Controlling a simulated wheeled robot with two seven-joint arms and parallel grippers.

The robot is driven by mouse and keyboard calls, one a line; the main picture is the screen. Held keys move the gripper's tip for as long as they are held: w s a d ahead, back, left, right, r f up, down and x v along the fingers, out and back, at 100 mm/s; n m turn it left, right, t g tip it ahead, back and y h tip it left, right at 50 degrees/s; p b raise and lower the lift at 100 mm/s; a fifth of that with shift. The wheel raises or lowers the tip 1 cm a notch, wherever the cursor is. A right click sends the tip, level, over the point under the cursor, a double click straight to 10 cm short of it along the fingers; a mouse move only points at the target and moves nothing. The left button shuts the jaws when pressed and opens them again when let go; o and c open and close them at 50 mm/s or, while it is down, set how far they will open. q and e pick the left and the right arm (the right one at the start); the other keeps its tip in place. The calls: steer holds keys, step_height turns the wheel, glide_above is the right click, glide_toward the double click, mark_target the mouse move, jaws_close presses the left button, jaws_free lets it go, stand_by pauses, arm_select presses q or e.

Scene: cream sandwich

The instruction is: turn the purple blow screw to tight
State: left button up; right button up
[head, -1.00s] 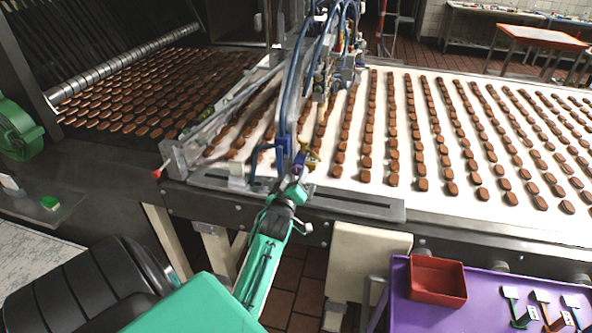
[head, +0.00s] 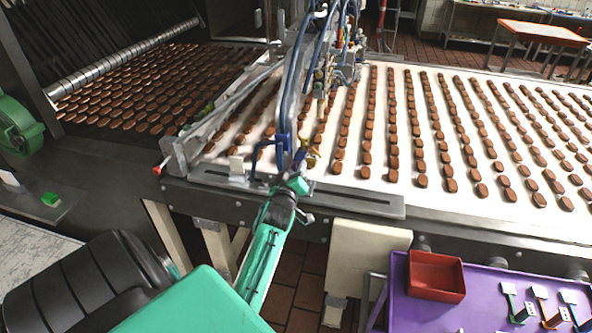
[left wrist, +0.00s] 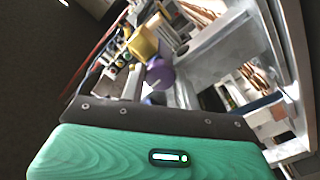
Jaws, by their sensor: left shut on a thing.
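The purple blow screw (head: 300,157) is a small knob on the front of the machine head over the belt, beside a yellow screw (head: 312,152). In the left wrist view the purple screw (left wrist: 160,74) shows as a round purple knob just beyond my green gripper body, with the yellow part (left wrist: 143,43) above it. My left gripper (head: 299,170) reaches up to the purple screw from the front and is shut on it. The fingertips are small and partly hidden, and the screw's turn angle cannot be read. My right gripper is in neither view.
A white conveyor belt (head: 455,215) with rows of brown biscuits runs to the right. Blue hoses (head: 291,85) and a blue bracket (head: 262,150) stand close to my gripper. A purple table (head: 400,310) with a red tray (head: 437,277) and several spatulas is at the lower right.

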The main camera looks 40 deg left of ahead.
arm_select(q)
steer(key=shift+m, duration=0.3)
steer(key=m, duration=0.3)
steer(key=shift+m+p, duration=0.35)
steer(key=shift+m, duration=0.05)
steer(key=m, duration=0.4)
steer(key=shift+m, duration=0.3)
steer(key=m, duration=0.5)
steer(key=shift+p, duration=0.3)
steer(key=m, duration=0.4)
steer(key=shift+m, duration=0.3)
